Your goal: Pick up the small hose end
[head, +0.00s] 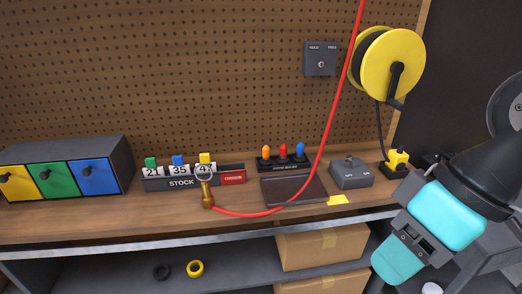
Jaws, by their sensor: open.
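The small hose end is a brass fitting (207,194) with a ring at its top. It stands roughly upright at the front of the wooden bench, before the STOCK counter (181,183). The red hose (318,160) runs from its foot to the right along the bench, then up out of the picture. My gripper (400,262), cyan and black, is at the lower right, in front of the bench edge and far to the right of the fitting. It is open, with no object seen in it; its far side is hidden.
A box with yellow, green and blue drawers (60,168) stands at left. A dark flat pad (294,190) lies under the hose. A grey switch box (351,173) and a yellow plug (397,158) stand right. Cardboard boxes (320,247) and rings (196,268) lie on the shelf below.

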